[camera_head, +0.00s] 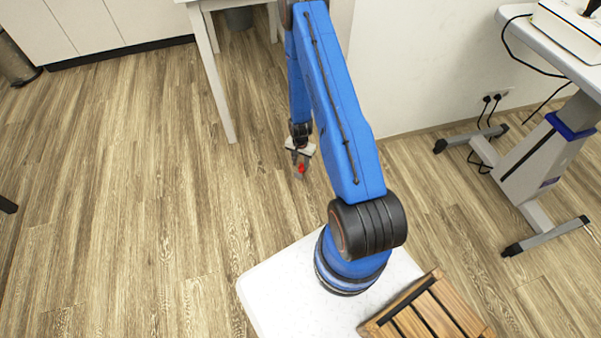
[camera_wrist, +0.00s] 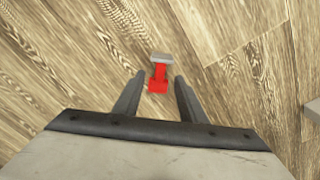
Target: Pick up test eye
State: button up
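A small red piece with a grey flat end (camera_wrist: 160,73) shows between and just beyond my fingertips in the wrist view. I cannot tell for sure whether it is the test eye. My gripper (camera_wrist: 160,80) is open, with a narrow gap on each side of the red piece. In the head view my gripper (camera_head: 300,161) points down over the wood floor, with a bit of red (camera_head: 301,169) at its tips. The height of the red piece above the floor is unclear.
A white table (camera_head: 216,80) stands behind my gripper to the left, with a dark bin (camera_head: 239,18) under it. A wooden slatted crate (camera_head: 428,312) sits at the front.

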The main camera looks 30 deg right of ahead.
aim_at(300, 171)
jog(key=shift+d+f, duration=0.1)
jog(key=shift+f, duration=2.65)
jog(key=shift+w, duration=0.1)
jog(key=shift+c, duration=0.4)
grip_shut()
